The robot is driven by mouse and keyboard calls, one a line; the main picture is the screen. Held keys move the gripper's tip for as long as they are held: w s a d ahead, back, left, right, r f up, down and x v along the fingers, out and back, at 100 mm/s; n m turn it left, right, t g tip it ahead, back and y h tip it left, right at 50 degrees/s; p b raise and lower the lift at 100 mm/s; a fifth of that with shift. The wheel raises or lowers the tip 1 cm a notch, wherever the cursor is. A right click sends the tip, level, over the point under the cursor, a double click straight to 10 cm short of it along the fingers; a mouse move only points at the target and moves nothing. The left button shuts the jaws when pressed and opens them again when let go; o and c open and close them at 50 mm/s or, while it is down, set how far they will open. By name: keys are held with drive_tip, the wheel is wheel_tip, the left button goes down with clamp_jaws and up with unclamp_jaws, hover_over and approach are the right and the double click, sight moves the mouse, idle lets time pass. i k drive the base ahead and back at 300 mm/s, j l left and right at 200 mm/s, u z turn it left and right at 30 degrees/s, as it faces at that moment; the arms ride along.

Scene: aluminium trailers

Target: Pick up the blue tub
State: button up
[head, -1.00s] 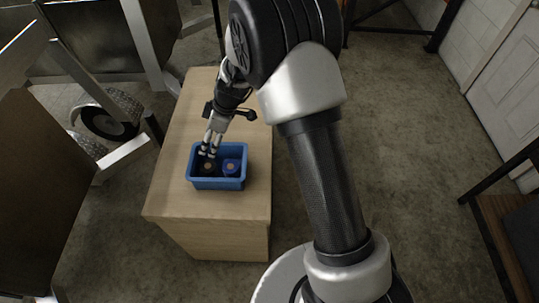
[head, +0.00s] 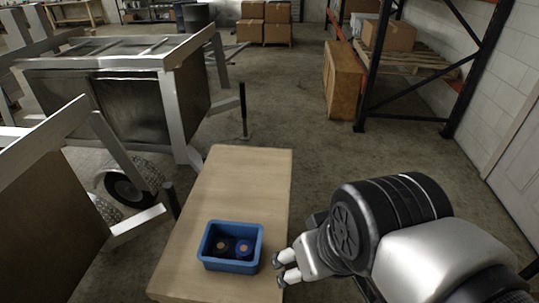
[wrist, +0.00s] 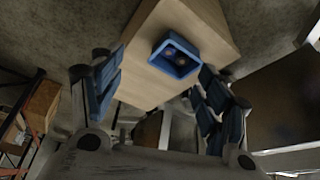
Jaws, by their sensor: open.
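The blue tub (head: 230,266) stands upright near the front end of a light wooden table and holds two round-topped items, one dark (head: 221,246) and one blue (head: 243,247). My gripper (head: 283,269) is to the right of the tub, apart from it and empty, by the table's right edge. In the wrist view the tub (wrist: 172,70) shows some way off, beyond and between the spread blue-padded fingers (wrist: 155,75). The gripper is open.
The wooden table (head: 245,185) is bare behind the tub. Metal trailers (head: 125,105) with wheels (head: 130,188) stand close on the left. A rack (head: 395,115) with boxes stands at the back right.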

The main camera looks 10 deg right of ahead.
sight(235, 232)
drive_tip(key=i+j+u, duration=0.2)
drive_tip(key=j+u, duration=0.15)
drive_tip(key=u, duration=0.15)
drive_tip(key=i+j+u, duration=0.25)
drive_tip(key=u, duration=0.25)
